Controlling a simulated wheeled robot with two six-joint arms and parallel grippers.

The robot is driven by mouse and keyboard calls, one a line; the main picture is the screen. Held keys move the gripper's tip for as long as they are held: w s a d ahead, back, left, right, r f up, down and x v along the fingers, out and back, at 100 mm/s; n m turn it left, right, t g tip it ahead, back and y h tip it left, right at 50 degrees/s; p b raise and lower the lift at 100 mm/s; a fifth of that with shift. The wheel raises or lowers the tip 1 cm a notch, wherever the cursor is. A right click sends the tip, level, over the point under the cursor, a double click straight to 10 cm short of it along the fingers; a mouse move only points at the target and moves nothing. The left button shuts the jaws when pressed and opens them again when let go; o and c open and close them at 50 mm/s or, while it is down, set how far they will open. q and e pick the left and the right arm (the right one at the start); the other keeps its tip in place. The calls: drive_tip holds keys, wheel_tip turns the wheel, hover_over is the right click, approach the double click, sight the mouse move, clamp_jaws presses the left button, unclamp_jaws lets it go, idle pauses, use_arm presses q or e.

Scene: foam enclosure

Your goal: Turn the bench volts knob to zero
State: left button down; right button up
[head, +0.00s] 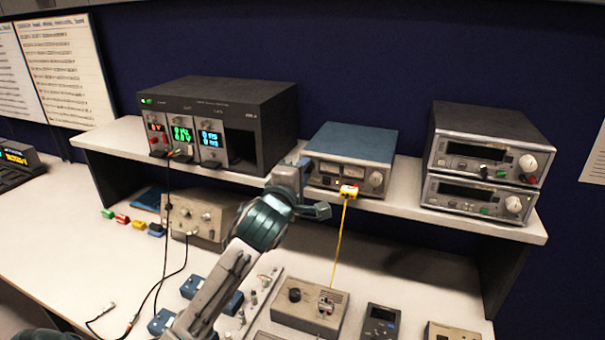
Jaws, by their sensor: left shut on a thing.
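The bench supply (357,143) is a blue-topped box on the shelf, with two pale meters on its front and a round knob (376,180) at the right of its face. A yellow plug (348,191) with a yellow lead sits at its front. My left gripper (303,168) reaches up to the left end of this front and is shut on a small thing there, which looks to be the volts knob. The jaws hide that knob, so its pointer cannot be read. The meter needles are too small to read. My right gripper is not in view.
A dark modular supply (240,105) with lit displays stands left of the bench supply. Two stacked grey instruments (480,165) stand at right. The yellow lead (339,245) drops to a box (310,308) on the bench. Black leads hang at left.

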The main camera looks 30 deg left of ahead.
use_arm(q)
drive_tip(key=c, duration=1.2)
unclamp_jaws()
drive_tip(key=shift+w, duration=0.1)
drive_tip(key=p+v, duration=0.7)
drive_tip(key=v, duration=0.4)
drive_tip(key=shift+p, duration=0.35)
drive_tip(key=shift+a+f, duration=0.1)
drive_tip(key=shift+f, duration=0.05)
